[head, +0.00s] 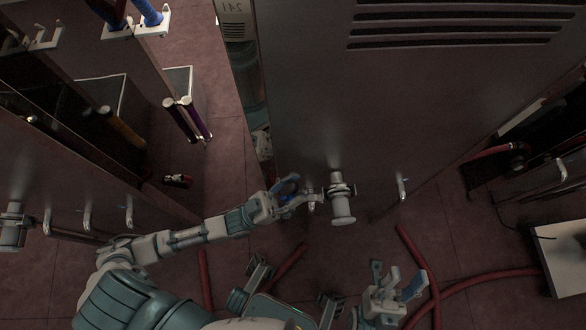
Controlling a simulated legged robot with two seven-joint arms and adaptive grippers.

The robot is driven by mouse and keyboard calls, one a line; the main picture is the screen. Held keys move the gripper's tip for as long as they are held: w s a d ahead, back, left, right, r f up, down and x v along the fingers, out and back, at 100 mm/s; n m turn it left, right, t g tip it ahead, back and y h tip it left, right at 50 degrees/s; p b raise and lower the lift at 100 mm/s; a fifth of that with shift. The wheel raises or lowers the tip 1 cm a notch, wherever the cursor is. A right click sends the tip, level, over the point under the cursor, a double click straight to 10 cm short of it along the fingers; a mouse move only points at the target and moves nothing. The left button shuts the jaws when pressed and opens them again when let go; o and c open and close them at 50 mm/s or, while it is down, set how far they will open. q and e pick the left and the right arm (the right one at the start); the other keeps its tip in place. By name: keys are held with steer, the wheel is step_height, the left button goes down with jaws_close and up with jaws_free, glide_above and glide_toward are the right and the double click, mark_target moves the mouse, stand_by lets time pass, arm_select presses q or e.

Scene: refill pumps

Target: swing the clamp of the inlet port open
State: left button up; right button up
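The inlet port (342,207) is a short, light metal flanged pipe stub at the lower edge of the large grey cabinet. Its clamp (338,190) shows as a metal ring around the stub, with a small part (315,198) sticking out to the left. My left gripper (296,193) is just left of the port, at that small part. Whether its fingers touch or grip it is too small to tell. The clamp looks closed around the stub, but this is not clear. My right gripper (396,276) is open and empty, low and right of the port.
The grey cabinet (400,110) fills the upper middle. A metal handle (402,189) stands right of the port. Red hoses (415,255) lie on the floor at lower right, near a white-topped box (562,258). A rack with purple tubes (187,118) stands at left.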

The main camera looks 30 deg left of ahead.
arm_select(q)
steer(key=shift+f, duration=0.15)
steer(key=shift+s+f, duration=0.15)
steer(key=shift+f, duration=0.05)
steer(key=v, duration=1.1)
steer(key=shift+a, duration=0.35)
steer(key=shift+s, duration=0.1)
